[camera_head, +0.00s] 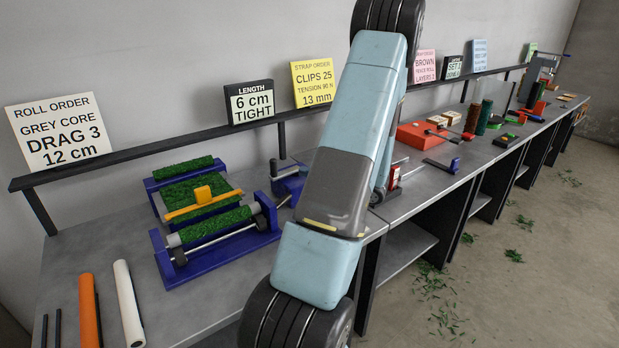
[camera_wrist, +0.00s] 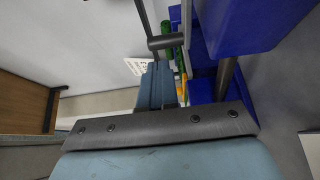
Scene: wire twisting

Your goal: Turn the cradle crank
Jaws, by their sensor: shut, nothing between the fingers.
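The blue cradle (camera_head: 222,262) stands on the bench at left in the head view, with green turf rolls, a yellow bar (camera_head: 203,204) and a silver rod (camera_head: 222,240) across it. A dark round hub (camera_head: 261,222) sits at the rod's right end; I cannot tell which part is the crank handle. My gripper (camera_wrist: 158,72) shows in the wrist view with its blue-grey fingers together and nothing between them. Blue parts (camera_wrist: 235,25) and a dark bar with a cylinder (camera_wrist: 166,42) are close by; contact cannot be told. In the head view my arm hides the gripper.
An orange roll (camera_head: 89,310) and a white roll (camera_head: 128,303) lie at the bench's front left. A dark rail (camera_head: 150,151) with order signs runs along the wall. A red box (camera_head: 420,135) and other tools stand farther right. Bare bench lies left of the cradle.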

